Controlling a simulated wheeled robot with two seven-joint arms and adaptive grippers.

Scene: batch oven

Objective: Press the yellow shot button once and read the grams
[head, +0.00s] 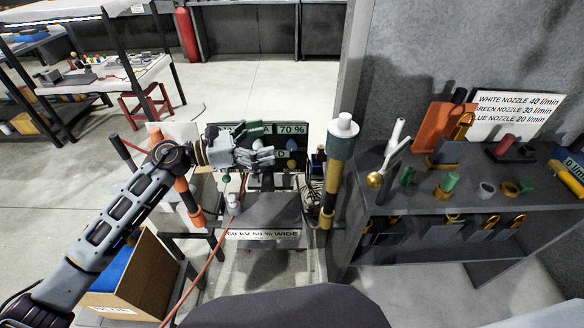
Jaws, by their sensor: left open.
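My left gripper (268,156) is open and empty, in front of a dark control panel (300,132). The panel has a display reading "70 %" and blue knobs (291,145) just right of the fingers. The gripper and wrist cover the panel's left part. I cannot make out a yellow shot button or a grams reading; they may be hidden behind the gripper. I cannot tell whether the fingers touch the panel. My right gripper is not in view.
A grey shelf (400,230) labelled "60 kV 50 % WIDE" in front sits below the panel. A black-and-yellow post (332,185) stands right of the panel. A dark bench with nozzles and a sign (510,112) is at right. A cardboard box (135,280) stands lower left.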

